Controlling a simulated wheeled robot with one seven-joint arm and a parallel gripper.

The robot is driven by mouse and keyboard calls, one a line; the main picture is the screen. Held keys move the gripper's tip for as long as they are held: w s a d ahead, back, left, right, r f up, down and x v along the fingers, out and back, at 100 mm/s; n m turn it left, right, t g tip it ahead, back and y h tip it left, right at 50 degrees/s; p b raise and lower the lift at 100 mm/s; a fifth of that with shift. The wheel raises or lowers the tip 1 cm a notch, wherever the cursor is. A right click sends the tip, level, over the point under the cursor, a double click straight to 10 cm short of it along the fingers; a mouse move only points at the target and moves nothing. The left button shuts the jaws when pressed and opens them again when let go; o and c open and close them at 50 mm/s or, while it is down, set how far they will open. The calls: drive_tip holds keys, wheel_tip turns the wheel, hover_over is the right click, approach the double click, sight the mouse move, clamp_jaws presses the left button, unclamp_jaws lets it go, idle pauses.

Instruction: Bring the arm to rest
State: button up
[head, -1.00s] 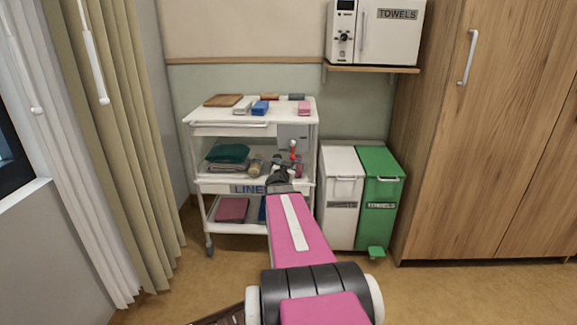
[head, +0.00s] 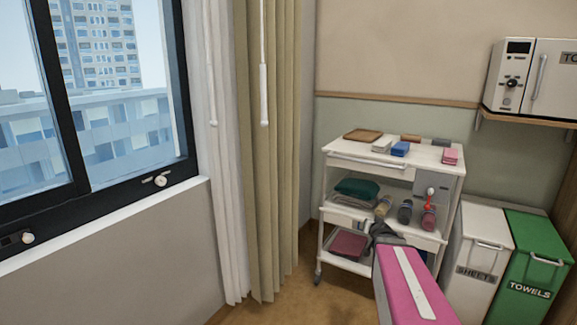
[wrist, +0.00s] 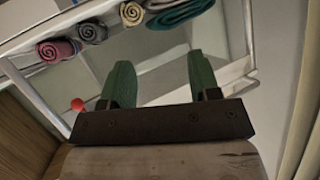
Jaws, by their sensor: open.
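My arm reaches forward from the lower right of the head view, its pink link in front of the linen cart (head: 337,232). My gripper (wrist: 160,85) shows in the wrist view with its two green fingers wide apart and nothing between them. In the head view its end is a small dark shape low before the cart, and its fingers cannot be made out there. In the wrist view the cart's shelf with rolled towels (wrist: 92,33) and a folded green cloth (wrist: 180,12) lies beyond the fingertips. I see no contact between the fingers and these things.
A white sheets bin (head: 481,250) and a green towels bin (head: 527,262) stand right of the cart. A towel warmer (head: 535,85) sits on a wall shelf. Curtains (head: 270,160) and a window are at the left. A red knob (wrist: 77,104) shows near the left finger.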

drive_tip(key=s+a+f+n+g+y, duration=0.2)
drive_tip(key=s+a+f+g, duration=0.15)
drive_tip(key=a, duration=0.25)
drive_tip(key=s+a+f+n+g+y, duration=0.1)
drive_tip(key=s+a+f+g+y, duration=0.1)
drive_tip(key=s+a+f, duration=0.3)
drive_tip(key=s+a+f+g+h, duration=0.1)
drive_tip(key=s+a+g, duration=0.2)
drive_tip(key=s+g, duration=0.1)
drive_tip(key=s+a+f+n+g+h, duration=0.1)
drive_tip(key=s+a+g, duration=0.2)
drive_tip(key=s, duration=0.4)
drive_tip(key=shift+s+g, duration=0.2)
drive_tip(key=shift+g, duration=0.15)
